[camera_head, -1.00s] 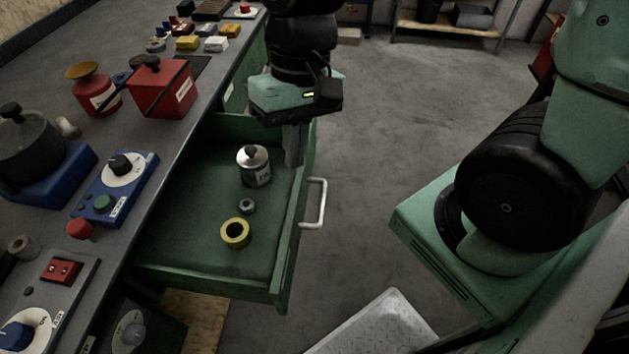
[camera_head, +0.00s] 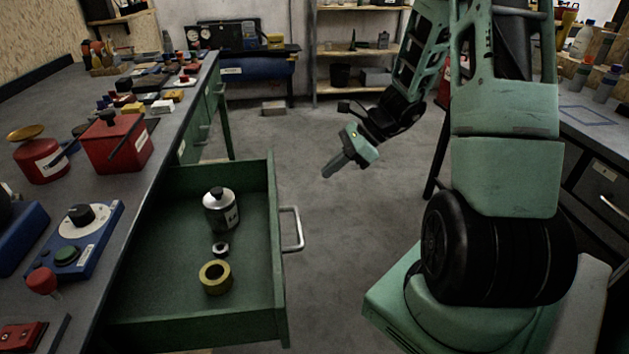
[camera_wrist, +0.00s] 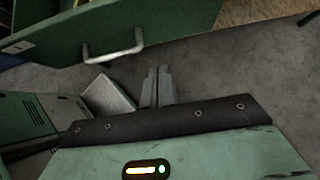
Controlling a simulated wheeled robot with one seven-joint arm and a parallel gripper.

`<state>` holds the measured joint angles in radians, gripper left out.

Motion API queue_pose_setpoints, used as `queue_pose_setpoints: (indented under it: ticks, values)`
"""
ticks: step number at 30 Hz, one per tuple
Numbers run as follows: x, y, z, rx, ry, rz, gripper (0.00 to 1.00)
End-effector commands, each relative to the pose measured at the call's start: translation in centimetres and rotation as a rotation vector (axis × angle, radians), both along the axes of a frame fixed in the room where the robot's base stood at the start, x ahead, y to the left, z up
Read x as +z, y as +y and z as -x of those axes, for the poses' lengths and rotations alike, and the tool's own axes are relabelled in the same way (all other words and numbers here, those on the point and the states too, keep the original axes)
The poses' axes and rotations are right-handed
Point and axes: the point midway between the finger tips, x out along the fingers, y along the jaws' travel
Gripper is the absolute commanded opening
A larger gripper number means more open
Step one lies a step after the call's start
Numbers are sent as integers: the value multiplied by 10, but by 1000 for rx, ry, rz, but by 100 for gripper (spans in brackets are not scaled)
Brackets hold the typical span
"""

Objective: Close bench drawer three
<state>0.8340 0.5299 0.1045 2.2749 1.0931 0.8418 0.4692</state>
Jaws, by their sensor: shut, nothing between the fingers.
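A green bench drawer (camera_head: 160,305) stands pulled out from the left bench in the head view. Its front panel carries a pale bar handle (camera_head: 293,229). Inside lie a silver canister (camera_head: 221,211) with a dark knob, a small metal nut (camera_head: 221,249) and a yellow ring (camera_head: 215,277). My gripper (camera_head: 328,175) is shut and empty, in the air to the right of and beyond the drawer front, apart from it. In the wrist view the fingers (camera_wrist: 157,74) are together, with the drawer handle (camera_wrist: 113,50) ahead to the left. I cannot read a drawer number.
The left bench top (camera_head: 190,100) holds a red box (camera_head: 110,143), a blue control box (camera_head: 75,238) and many small items. Another bench (camera_head: 600,140) stands at the right. Shelves (camera_head: 360,55) line the back wall.

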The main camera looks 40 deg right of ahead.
Motion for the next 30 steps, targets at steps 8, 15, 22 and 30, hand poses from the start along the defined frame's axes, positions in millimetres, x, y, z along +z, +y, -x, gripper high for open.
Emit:
queue_pose_setpoints:
  ticks: [8,15,22,30]
  values:
    - [-42,34,-21,6,3,-2,0]
    - [-61,64,-41,11,-1,0,0]
    - [-60,82,-54,8,0,1,0]
    - [-60,85,-56,6,0,1,0]
